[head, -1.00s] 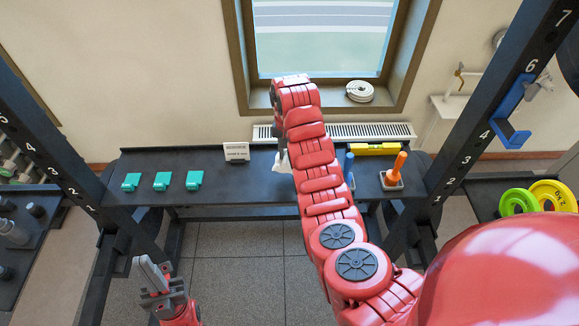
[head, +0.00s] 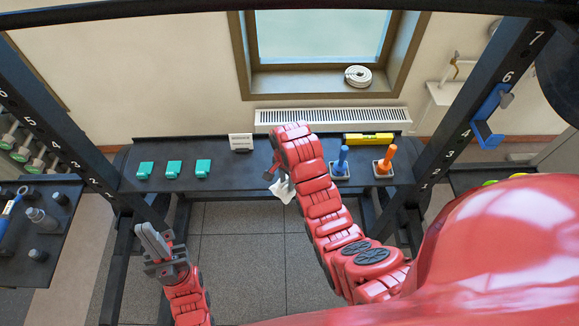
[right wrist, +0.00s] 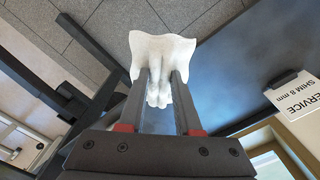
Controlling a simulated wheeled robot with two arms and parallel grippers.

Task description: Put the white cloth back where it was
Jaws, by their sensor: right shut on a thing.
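The white cloth (head: 283,191) hangs crumpled from my right gripper (head: 272,172), in front of the dark bench's front edge in the head view. In the right wrist view, the cloth (right wrist: 160,48) is pinched between the two fingers of my right gripper (right wrist: 160,80), its folds bunched between them. My left gripper (head: 155,240) is low at the left in the head view, apart from the bench and empty; its finger gap is unclear. My right forearm hides part of the bench.
The dark bench (head: 235,175) carries several teal blocks (head: 174,169), a small white sign (head: 241,142), a blue peg (head: 341,158), an orange peg (head: 386,158) and a yellow level (head: 369,139). Bare bench shows between blocks and right arm. Black uprights (head: 470,125) flank it.

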